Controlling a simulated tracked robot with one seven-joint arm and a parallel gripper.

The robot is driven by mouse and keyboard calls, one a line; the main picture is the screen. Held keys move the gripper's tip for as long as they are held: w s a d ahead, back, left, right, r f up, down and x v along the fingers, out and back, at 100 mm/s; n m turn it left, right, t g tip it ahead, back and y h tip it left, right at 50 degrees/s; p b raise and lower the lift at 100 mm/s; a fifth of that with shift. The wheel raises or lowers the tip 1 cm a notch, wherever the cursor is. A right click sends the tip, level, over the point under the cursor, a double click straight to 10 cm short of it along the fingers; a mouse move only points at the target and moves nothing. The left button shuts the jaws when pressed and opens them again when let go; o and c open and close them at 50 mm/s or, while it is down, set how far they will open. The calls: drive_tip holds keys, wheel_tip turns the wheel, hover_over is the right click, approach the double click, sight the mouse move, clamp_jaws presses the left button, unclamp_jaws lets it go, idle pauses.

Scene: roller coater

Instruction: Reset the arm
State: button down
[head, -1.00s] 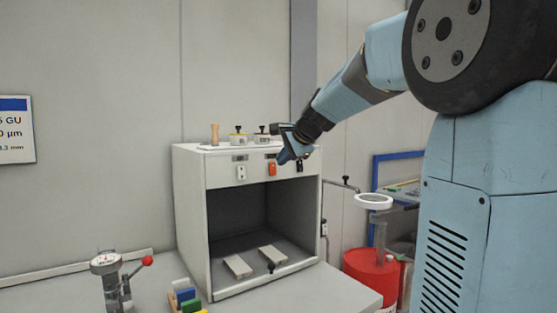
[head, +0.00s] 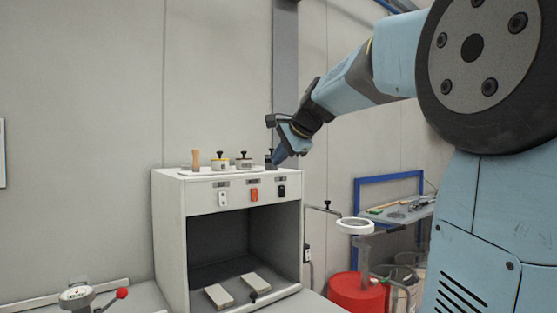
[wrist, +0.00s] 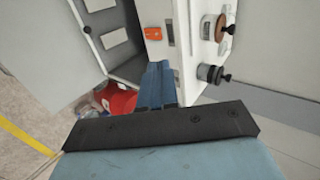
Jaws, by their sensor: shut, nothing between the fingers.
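My arm reaches in from the right in the head view. My gripper (head: 277,161) is shut and empty, pointing down and left near the top right front edge of the white cabinet (head: 170,235). In the wrist view, the blue fingers of my gripper (wrist: 157,84) lie together beside the cabinet's white front strip. Whether they touch the cabinet cannot be told. The front strip carries a white switch (head: 222,198), an orange switch (head: 254,194) and a black switch (head: 282,191). The orange switch also shows in the wrist view (wrist: 153,33).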

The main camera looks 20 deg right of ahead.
drive_tip(key=s+a+f+n+g+h, duration=0.1)
drive_tip(key=s+f+n+g, duration=0.1)
drive_tip(key=s+f+n, duration=0.5)
drive_tip(key=s+a+f+n+g+h, duration=0.2)
drive_tip(key=s+f+n, duration=0.5)
drive_tip(key=s+f, duration=1)
drive_tip(key=s, duration=0.5)
drive_tip(key=shift+f, duration=0.25)
drive_tip(key=shift+s, duration=0.1)
